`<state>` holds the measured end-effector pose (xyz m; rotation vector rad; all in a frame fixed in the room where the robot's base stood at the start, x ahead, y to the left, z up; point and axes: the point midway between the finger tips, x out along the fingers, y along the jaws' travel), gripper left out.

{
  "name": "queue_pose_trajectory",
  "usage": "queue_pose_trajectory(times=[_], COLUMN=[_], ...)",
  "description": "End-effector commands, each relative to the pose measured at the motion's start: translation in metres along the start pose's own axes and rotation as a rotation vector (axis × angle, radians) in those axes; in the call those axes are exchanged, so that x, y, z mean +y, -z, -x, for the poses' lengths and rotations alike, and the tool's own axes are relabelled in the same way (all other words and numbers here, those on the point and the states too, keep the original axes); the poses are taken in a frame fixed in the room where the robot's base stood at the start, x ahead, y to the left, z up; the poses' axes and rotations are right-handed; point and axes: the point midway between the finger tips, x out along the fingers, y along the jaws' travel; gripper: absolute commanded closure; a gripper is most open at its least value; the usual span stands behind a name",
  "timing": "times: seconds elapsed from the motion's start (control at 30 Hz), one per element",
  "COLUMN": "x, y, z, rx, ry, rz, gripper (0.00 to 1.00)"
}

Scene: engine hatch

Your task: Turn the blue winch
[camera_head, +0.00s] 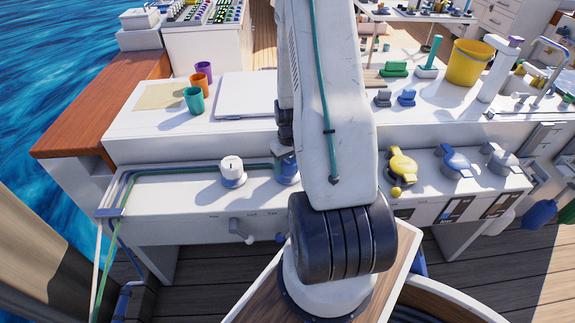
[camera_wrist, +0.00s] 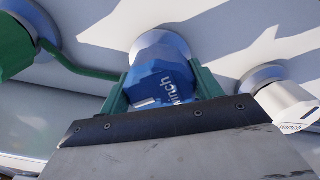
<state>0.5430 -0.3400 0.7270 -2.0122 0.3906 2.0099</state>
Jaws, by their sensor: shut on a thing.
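The blue winch (camera_wrist: 165,80) is a faceted blue knob with a "winch" label, on a round pale base in the middle of the wrist view. My gripper (camera_wrist: 162,88) has its green fingers on either side of the knob, shut on it. In the head view the blue winch (camera_head: 286,166) shows only in part beside my white arm, which hides the rest of it and my gripper.
A white winch (camera_wrist: 285,103) stands close on the right in the wrist view and shows in the head view (camera_head: 232,168). A green winch (camera_wrist: 14,47) stands on the left in the wrist view. Yellow (camera_head: 402,165) and blue (camera_head: 456,161) valve-like handles sit right of my arm.

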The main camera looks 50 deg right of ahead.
Motion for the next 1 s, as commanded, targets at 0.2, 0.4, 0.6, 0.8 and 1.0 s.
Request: queue_pose_trajectory(times=[0.2,0.4,0.6,0.8,1.0], x=[-0.0003,0.0002,0.0005,0.0007,0.0009], y=[-0.0012,-0.0013,-0.0014,-0.0014,-0.0014], z=[-0.0005,-0.0006,-0.0006,-0.0007,-0.0007], rx=[-0.005,-0.005,-0.005,-0.004,-0.004], ry=[0.001,0.001,0.000,0.000,0.000], rz=[-0.141,-0.308,-0.463,-0.580,-0.648], gripper=[0.59,0.59,0.59,0.59,0.59])
